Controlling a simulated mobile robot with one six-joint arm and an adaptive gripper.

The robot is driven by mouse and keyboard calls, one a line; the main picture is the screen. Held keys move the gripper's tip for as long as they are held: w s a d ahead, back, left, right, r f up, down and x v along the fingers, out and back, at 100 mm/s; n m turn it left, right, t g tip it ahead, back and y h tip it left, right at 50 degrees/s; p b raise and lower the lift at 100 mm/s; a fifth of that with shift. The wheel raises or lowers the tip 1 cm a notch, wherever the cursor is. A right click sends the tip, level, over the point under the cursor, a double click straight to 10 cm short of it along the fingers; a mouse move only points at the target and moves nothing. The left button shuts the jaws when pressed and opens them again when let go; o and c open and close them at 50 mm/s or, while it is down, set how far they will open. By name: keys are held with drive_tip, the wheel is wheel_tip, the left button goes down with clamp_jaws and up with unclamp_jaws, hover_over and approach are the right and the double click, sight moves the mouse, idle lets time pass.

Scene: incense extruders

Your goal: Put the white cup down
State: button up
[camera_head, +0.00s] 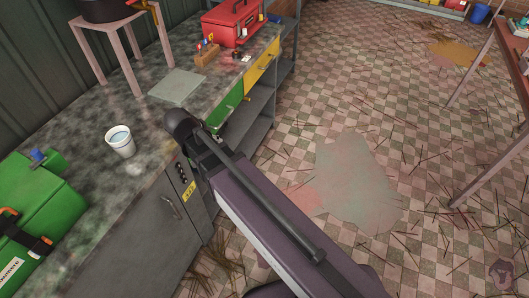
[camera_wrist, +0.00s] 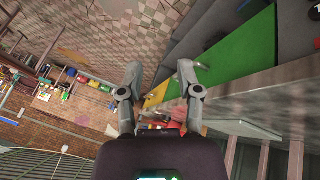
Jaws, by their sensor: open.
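The white cup (camera_head: 120,141) stands upright on the worktop (camera_head: 75,128), near its front edge, in the head view. Its inside looks pale blue. My arm reaches in from the lower right of the head view, and its end is just past the worktop's front edge, to the right of the cup and apart from it. My gripper (camera_wrist: 158,78) shows in the wrist view with its two fingers spread wide and nothing between them. The cup does not show in the wrist view. The fingers are not clear in the head view.
A green case (camera_head: 42,205) lies on the worktop left of the cup. A grey plate (camera_head: 175,87), a stool-like stand (camera_head: 121,38) with a dark pot, and a red toolbox (camera_head: 233,22) are farther back. Bare worktop surrounds the cup. Straw and stains cover the tiled floor (camera_head: 300,90).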

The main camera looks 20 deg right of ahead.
drive_tip(key=s+d+f+n+g+y, duration=0.1)
drive_tip(key=s+d+y, duration=0.1)
drive_tip(key=d, duration=0.5)
drive_tip(key=s+d+f+n+g+y, duration=0.1)
drive_tip(key=s+d+g+y, duration=0.1)
drive_tip(key=s+d, duration=0.3)
drive_tip(key=shift+s+d+f+n+y, duration=0.25)
drive_tip(key=shift+d+n+y, duration=0.2)
drive_tip(key=shift+d, duration=1.35)
drive_tip(key=shift+w, duration=0.1)
drive_tip(key=shift+r+p, duration=1.45)
